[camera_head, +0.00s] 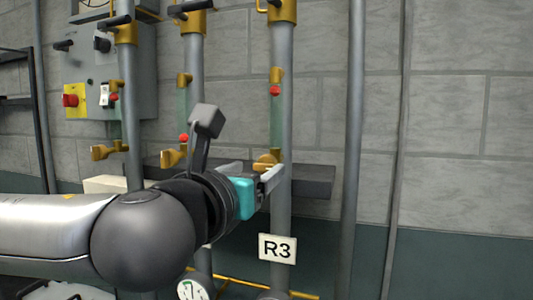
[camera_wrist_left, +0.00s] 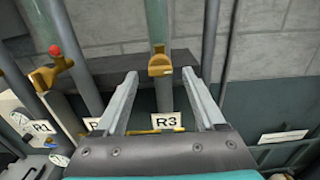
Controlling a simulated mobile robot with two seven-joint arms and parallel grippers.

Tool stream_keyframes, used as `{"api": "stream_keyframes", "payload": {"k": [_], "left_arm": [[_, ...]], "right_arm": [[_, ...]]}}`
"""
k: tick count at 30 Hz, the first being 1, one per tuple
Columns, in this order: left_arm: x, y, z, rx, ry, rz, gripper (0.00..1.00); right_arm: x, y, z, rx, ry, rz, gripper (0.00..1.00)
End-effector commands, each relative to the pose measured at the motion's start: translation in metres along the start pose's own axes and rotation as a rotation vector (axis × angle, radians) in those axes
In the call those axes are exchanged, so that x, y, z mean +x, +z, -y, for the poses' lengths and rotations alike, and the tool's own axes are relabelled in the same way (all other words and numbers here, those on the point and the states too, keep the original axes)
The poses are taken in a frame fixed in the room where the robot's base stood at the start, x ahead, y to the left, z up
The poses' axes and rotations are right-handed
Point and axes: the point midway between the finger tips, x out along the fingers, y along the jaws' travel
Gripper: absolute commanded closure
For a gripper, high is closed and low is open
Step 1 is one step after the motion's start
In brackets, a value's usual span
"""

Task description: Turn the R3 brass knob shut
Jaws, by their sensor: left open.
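The R3 brass knob (camera_head: 266,162) sits on the grey R3 pipe, at the lower end of a green sight tube with a red ball (camera_head: 275,91). The R3 label (camera_head: 277,249) is below it on the same pipe. My left gripper (camera_head: 268,172) is at the knob's height, partly in front of it in the head view. In the left wrist view the knob (camera_wrist_left: 160,66) shows ahead, between and just beyond the tips of the open fingers (camera_wrist_left: 160,74). Whether a finger touches it I cannot tell. My right gripper is not in view.
Two similar brass knobs (camera_head: 173,157) (camera_head: 105,152) are on the pipes to the left. A grey control box with a red switch (camera_head: 71,100) hangs behind them. A dark ledge (camera_head: 312,181) runs along the wall. Bare pipes (camera_head: 354,130) stand to the right.

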Motion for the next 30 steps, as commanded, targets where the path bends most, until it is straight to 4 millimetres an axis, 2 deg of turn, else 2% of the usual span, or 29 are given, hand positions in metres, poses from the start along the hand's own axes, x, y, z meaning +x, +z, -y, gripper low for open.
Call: {"api": "stream_keyframes", "payload": {"k": [6,12,24,25,30], "left_arm": [[0.035,0.001,0.0,0.0,0.002,-0.002,0.29],[0.054,0.001,0.0,0.0,0.001,0.0,0.29],[0.06,-0.001,0.0,0.0,0.0,-0.001,0.29],[0.06,-0.001,0.0,0.0,0.0,-0.001,0.3],[0.06,0.0,0.0,0.0,0.0,0.0,0.49]], "right_arm": [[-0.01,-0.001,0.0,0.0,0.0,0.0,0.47],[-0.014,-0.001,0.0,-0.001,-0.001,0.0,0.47],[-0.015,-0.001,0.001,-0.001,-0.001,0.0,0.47],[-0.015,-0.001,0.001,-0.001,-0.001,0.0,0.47],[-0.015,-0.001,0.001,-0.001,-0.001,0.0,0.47]]}}
